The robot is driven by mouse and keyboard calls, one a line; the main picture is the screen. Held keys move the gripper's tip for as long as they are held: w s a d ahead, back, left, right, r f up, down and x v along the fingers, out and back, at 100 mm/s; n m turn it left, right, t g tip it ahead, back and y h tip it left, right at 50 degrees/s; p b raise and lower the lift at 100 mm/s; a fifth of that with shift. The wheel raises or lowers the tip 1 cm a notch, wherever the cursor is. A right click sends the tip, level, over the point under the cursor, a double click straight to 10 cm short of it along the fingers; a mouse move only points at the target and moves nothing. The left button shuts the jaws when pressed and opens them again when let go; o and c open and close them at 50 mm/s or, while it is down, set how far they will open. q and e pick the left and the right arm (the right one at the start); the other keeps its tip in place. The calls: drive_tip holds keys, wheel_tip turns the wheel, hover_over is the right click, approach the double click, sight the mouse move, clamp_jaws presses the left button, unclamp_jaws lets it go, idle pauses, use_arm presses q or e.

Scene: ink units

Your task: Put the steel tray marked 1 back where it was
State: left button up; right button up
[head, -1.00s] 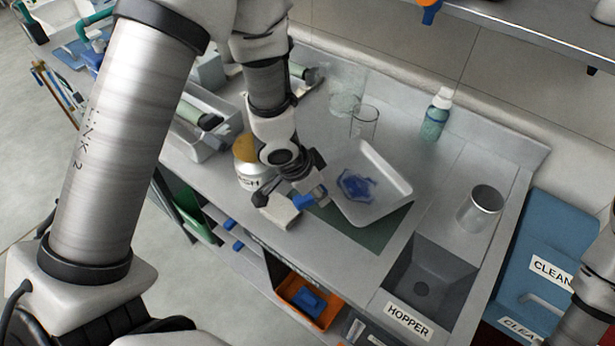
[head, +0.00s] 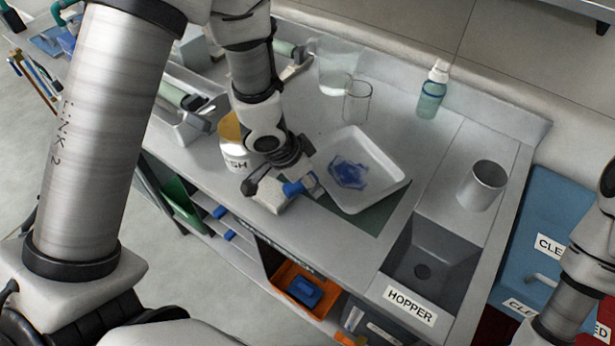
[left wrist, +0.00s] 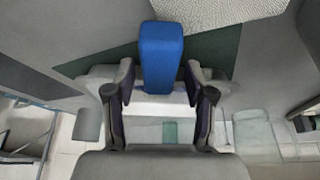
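A shallow pale tray (head: 395,181) with a blue ink smear in it is at the middle of the bench, over a dark green mat (head: 372,216). No number on it is readable. My left gripper (head: 291,186) is at the tray's near-left side.
A clear beaker (head: 357,100), a bottle (head: 432,95) and a steel cup (head: 484,186) stand behind and right. The hopper basin (head: 425,262) is at the front right.

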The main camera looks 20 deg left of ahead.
use_arm(q)
drive_tip(key=shift+s+r, duration=0.1)
drive_tip(key=shift+r, duration=0.05)
drive_tip(key=shift+r+p, duration=0.3)
drive_tip(key=shift+r, duration=0.05)
drive_tip(key=p+v, duration=0.4)
drive_tip(key=v, duration=0.7)
drive_tip(key=shift+r+p, duration=0.25)
drive_tip(key=shift+p, duration=0.05)
drive_tip(key=shift+a, duration=0.1)
